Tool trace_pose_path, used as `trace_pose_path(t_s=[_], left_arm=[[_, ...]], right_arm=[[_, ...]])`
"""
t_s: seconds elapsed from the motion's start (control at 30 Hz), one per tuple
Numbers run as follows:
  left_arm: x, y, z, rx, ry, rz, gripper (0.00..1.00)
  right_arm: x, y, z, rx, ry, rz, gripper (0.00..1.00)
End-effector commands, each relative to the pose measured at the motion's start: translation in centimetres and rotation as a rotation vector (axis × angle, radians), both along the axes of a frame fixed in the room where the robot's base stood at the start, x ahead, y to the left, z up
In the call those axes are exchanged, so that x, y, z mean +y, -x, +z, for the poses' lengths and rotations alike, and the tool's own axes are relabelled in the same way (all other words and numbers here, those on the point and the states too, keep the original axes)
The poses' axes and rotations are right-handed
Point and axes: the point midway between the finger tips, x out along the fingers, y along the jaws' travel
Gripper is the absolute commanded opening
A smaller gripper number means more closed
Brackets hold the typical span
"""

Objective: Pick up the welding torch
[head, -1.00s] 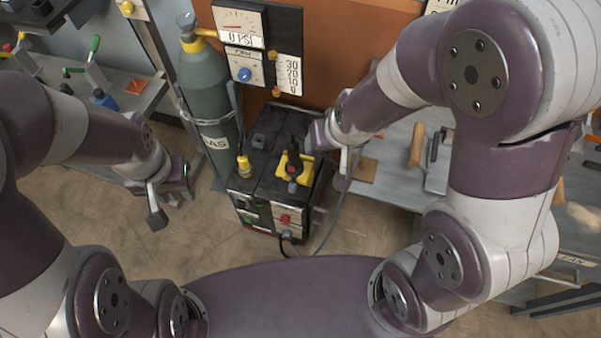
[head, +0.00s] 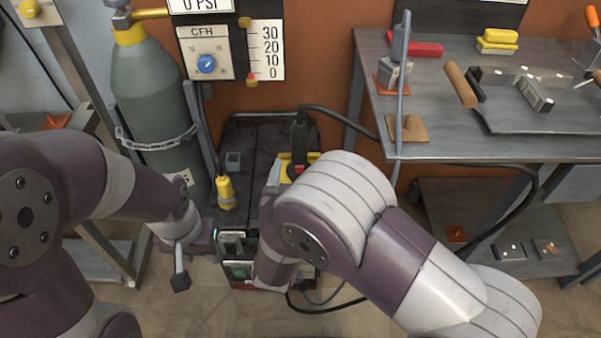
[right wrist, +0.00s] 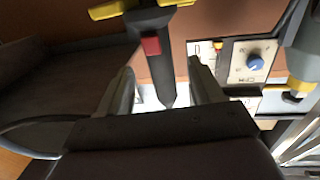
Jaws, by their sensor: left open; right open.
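The welding torch, dark with a red button, shows in the head view (head: 299,135) at the yellow holder (head: 284,166) on top of the dark welding machine. My right arm hides part of it. In the right wrist view the torch (right wrist: 153,55) runs between the two fingers of my right gripper (right wrist: 160,68), which is open with a gap on both sides. In the head view my right gripper (head: 273,178) is mostly hidden behind its own wrist. My left gripper (head: 197,258) is open and empty, left of the machine.
A green gas cylinder (head: 155,100) is chained at the left. A yellow-ended cable (head: 226,192) is on the machine. A gauge panel (head: 230,52) is behind. A grey workbench (head: 440,85) with tools is at the right, with a black cable (head: 440,161) looping below.

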Motion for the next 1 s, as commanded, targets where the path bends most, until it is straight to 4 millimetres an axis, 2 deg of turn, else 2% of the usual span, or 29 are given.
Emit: trace_pose_path(t_s=[0.2,0.3,0.57,0.6,0.73,0.77,1.0], left_arm=[[0.0,0.0,-1.7,0.0,0.0,0.0,0.43],[0.0,0.0,-1.9,0.0,0.0,0.0,0.43],[0.0,0.0,-1.9,0.0,0.0,0.0,0.43],[0.0,0.0,-1.9,0.0,0.0,0.0,0.43],[0.0,0.0,-1.9,0.0,0.0,0.0,0.43],[0.0,0.0,-1.9,0.0,0.0,0.0,0.43],[0.0,0.0,-1.8,0.0,0.0,0.0,0.43]], right_arm=[[-0.8,-3.5,-0.5,-0.001,-0.002,-0.004,0.66],[-0.9,-5.0,-0.3,-0.001,-0.002,-0.001,0.66],[-1.0,-5.6,-0.1,0.001,0.0,0.001,0.66],[-1.0,-5.6,-0.1,0.001,0.0,0.001,0.59],[-1.0,-5.6,-0.1,0.001,0.0,0.001,0.17],[-1.0,-5.6,-0.1,0.001,0.0,0.001,0.11],[-1.0,-5.6,0.1,-0.002,-0.002,0.001,0.11]])
